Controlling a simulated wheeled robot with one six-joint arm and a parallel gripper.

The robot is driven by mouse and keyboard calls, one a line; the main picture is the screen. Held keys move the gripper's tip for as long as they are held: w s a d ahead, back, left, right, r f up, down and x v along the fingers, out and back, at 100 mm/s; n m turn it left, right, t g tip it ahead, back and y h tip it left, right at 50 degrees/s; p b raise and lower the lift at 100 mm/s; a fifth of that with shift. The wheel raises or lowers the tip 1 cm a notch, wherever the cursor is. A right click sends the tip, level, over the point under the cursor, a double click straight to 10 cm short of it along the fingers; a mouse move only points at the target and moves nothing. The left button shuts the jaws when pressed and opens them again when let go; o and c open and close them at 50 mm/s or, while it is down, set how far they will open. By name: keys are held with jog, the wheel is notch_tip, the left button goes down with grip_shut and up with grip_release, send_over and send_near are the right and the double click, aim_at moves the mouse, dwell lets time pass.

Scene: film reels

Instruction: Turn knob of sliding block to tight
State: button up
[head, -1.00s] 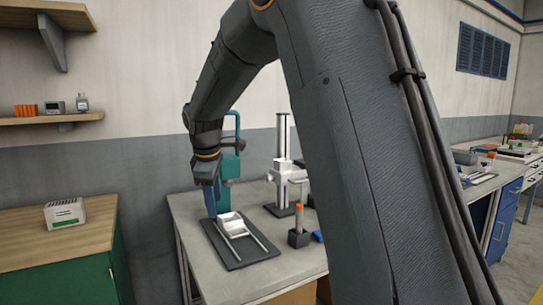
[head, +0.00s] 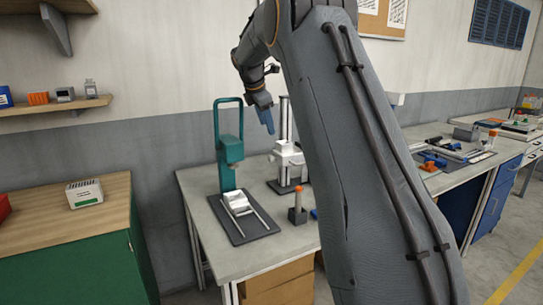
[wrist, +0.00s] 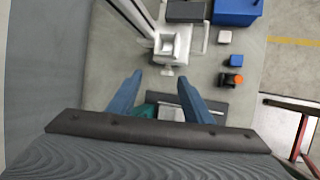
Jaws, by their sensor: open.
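The sliding block (head: 287,154) is a white block on an upright metal column at the back of the grey bench. A small pale knob shape shows on its side, but I cannot tell how it is turned. In the wrist view the white block (wrist: 175,42) lies just beyond my fingertips, with a small round knob-like part (wrist: 167,71) on its near side. My gripper (head: 267,122) hangs in the air, above and left of the block in the head view. Its blue fingers (wrist: 160,80) are apart in the wrist view, with nothing between them.
A teal press (head: 228,150) stands left of the column. A dark plate (head: 228,228) with a white piece and rails lies in front. An orange-topped holder (head: 298,208) stands at the right. A green cabinet (head: 80,245) is at the left.

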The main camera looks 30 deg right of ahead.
jog(key=p, duration=0.2)
send_near(271, 156)
jog(key=f, duration=0.2)
jog(key=x, duration=0.2)
jog(key=p+x, duration=0.1)
jog(key=x, duration=0.2)
jog(key=p+x, duration=0.1)
jog(key=x, duration=0.1)
jog(key=shift+w+d+f, duration=0.15)
jog(key=shift+w+d, duration=0.25)
jog(key=shift+d, duration=0.05)
jog(key=c, duration=0.9)
jog(key=shift+d, duration=0.15)
jog(key=shift+c, duration=0.8)
